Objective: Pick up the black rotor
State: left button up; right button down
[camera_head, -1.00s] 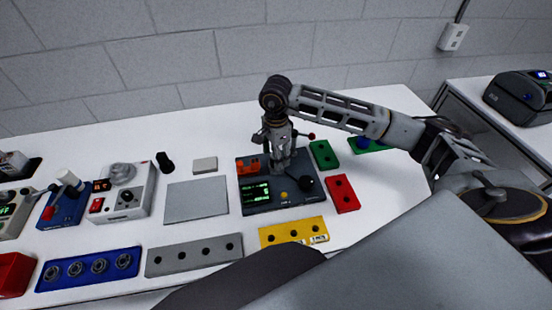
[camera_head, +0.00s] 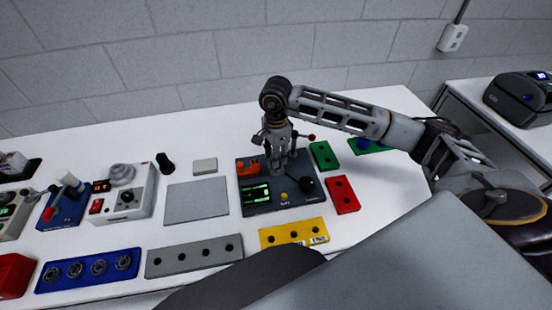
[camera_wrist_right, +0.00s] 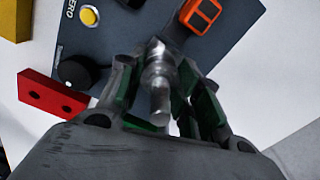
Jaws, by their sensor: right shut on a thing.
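My right gripper (camera_head: 279,164) points down over the dark test unit (camera_head: 258,207). It also shows in the right wrist view (camera_wrist_right: 163,100), its fingers closed around a shiny silver cylindrical part (camera_wrist_right: 158,78) at the unit. I cannot tell whether this part belongs to the black rotor or whether it is clear of the unit. A small black upright piece (camera_head: 165,162) stands on the table left of the unit, apart from the gripper. A round black knob (camera_head: 306,185) sits on the unit's right side. My left gripper is not in view.
A red block (camera_head: 343,194), a green block (camera_head: 323,155) and a yellow block (camera_head: 294,233) lie close around the unit. A grey plate (camera_head: 196,200) and a white control box (camera_head: 127,193) stand to the left.

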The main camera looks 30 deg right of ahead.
jog(key=shift+r, duration=0.15)
notch_tip(320, 180, up, 8)
jog(key=shift+r+b, duration=0.15)
jog(key=shift+b, duration=0.45)
jog(key=shift+r, duration=0.75)
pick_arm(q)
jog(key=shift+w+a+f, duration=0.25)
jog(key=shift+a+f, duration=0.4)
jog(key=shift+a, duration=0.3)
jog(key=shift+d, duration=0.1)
pick_arm(e)
jog(key=shift+f, duration=0.1)
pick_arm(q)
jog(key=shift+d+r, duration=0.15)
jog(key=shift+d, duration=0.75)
pick_arm(e)
jog(key=shift+s+d, duration=0.15)
jog(key=shift+d, duration=0.1)
jog(key=shift+d+f, duration=0.1)
